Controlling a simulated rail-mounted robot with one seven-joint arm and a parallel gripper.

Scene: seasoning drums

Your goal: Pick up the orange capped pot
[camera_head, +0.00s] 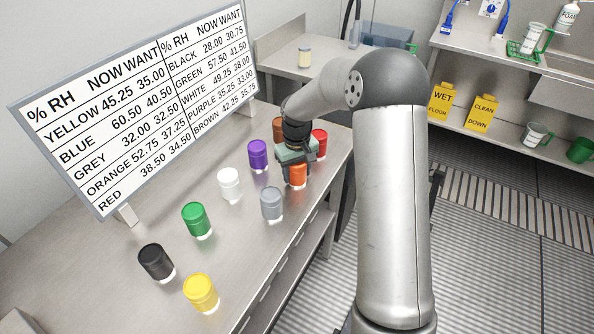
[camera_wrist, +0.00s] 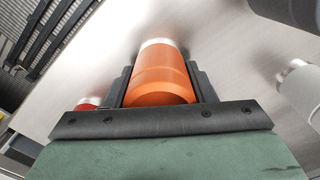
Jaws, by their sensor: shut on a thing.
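The orange capped pot (camera_head: 297,174) is at the front of the steel bench, toward its far end, below my gripper (camera_head: 297,163). In the wrist view the orange pot (camera_wrist: 161,78) lies between the two dark fingers of my gripper (camera_wrist: 161,85), which are shut on its sides. The pot's silvery base points away from the gripper body. I cannot tell whether the base touches the bench. The arm and gripper hide part of the pot in the head view.
A red pot (camera_head: 319,143) and a brown pot (camera_head: 279,130) stand close to the gripper. Purple (camera_head: 257,155), grey (camera_head: 271,204), white (camera_head: 229,183), green (camera_head: 196,220), black (camera_head: 155,262) and yellow (camera_head: 201,293) pots stand nearer. A sign board (camera_head: 140,99) stands along the bench's back.

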